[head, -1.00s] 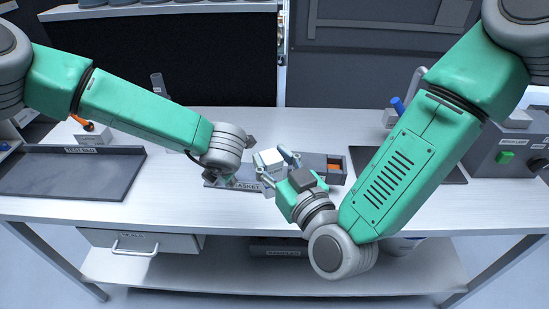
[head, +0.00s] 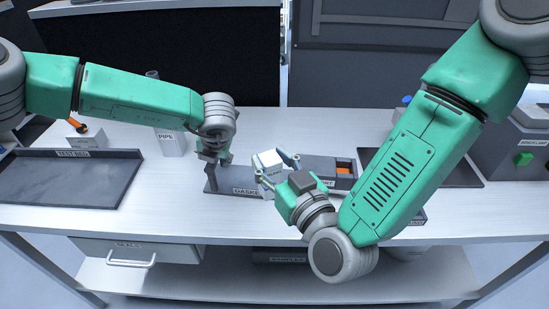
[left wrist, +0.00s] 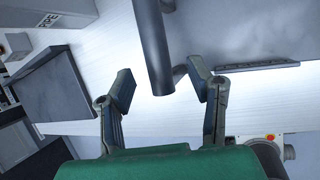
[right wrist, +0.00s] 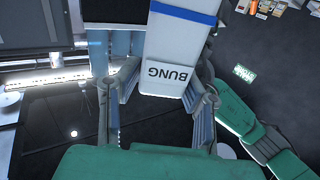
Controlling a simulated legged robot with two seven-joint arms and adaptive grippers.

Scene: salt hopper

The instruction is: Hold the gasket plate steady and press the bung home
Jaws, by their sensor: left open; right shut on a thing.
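The dark gasket plate (head: 222,186), labelled GASKET, lies flat on the bench, with a short dark upright post (head: 211,178) at its left end. My left gripper (head: 213,157) is open above that end; in the left wrist view the dark post (left wrist: 154,50) shows between and beyond its spread fingers, apart from both. My right gripper (head: 273,168) is shut on the white bung (head: 267,161) over the plate's right part. In the right wrist view the bung (right wrist: 172,50) shows its label and a blue band. Whether it touches the plate is hidden.
A dark tray (head: 100,195) lies at left, a white PIPE block (head: 170,143) behind. A grey machine with a green button (head: 523,159) is at right.

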